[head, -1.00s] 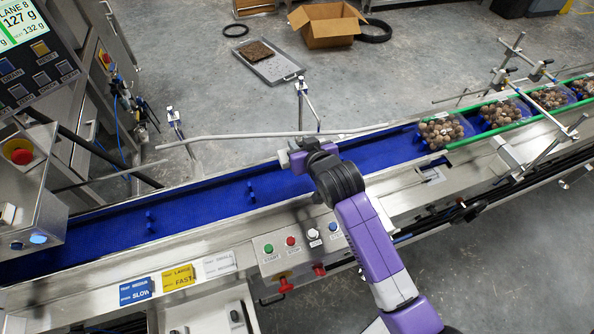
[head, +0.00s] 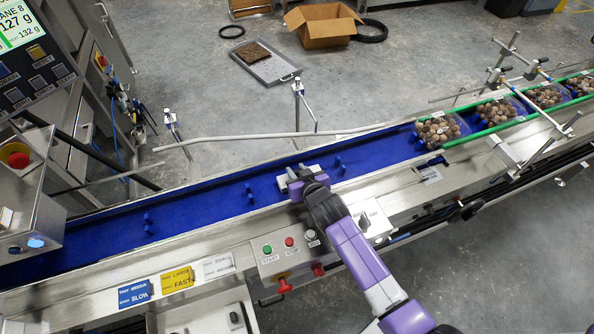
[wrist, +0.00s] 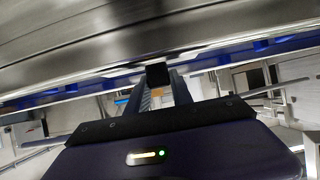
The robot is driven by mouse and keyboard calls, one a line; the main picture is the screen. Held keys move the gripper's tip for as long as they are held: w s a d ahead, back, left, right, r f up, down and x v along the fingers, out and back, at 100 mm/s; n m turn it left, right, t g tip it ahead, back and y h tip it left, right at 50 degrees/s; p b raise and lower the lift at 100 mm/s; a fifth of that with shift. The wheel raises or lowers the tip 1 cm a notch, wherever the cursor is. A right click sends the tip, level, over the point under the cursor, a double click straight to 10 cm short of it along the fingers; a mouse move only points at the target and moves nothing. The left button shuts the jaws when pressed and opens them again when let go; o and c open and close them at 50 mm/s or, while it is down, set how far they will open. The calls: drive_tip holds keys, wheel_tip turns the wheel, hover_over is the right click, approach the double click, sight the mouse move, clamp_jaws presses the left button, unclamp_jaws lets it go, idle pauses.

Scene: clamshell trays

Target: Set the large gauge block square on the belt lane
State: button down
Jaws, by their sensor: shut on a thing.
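My gripper (head: 301,178) is over the blue belt lane (head: 200,205), near its middle stretch, low or close to the belt surface. In the wrist view its two fingers (wrist: 162,95) reach away from the camera with a small dark block (wrist: 157,75) at their tips; I take it for the large gauge block. The fingers are shut on it. In the head view the gripper and its grey fingers largely hide the block. I cannot tell whether it touches the belt or sits square.
Blue pegs (head: 250,195) stand on the belt on both sides of my gripper. Filled clear trays (head: 437,131) sit between green rails at the right. A grey guide rail (head: 270,136) runs along the far side. A button panel (head: 290,252) and coloured cards (head: 177,280) line the near side.

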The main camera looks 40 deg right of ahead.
drive_tip(key=shift+f, duration=0.1)
drive_tip(key=c, duration=1.1)
unclamp_jaws()
drive_tip(key=shift+s+r, duration=0.1)
drive_tip(key=shift+r, duration=0.1)
drive_tip(key=v, duration=1.1)
drive_tip(key=shift+s+a+r+b, duration=0.15)
drive_tip(key=shift+s+b, duration=0.2)
drive_tip(key=shift+s, duration=0.05)
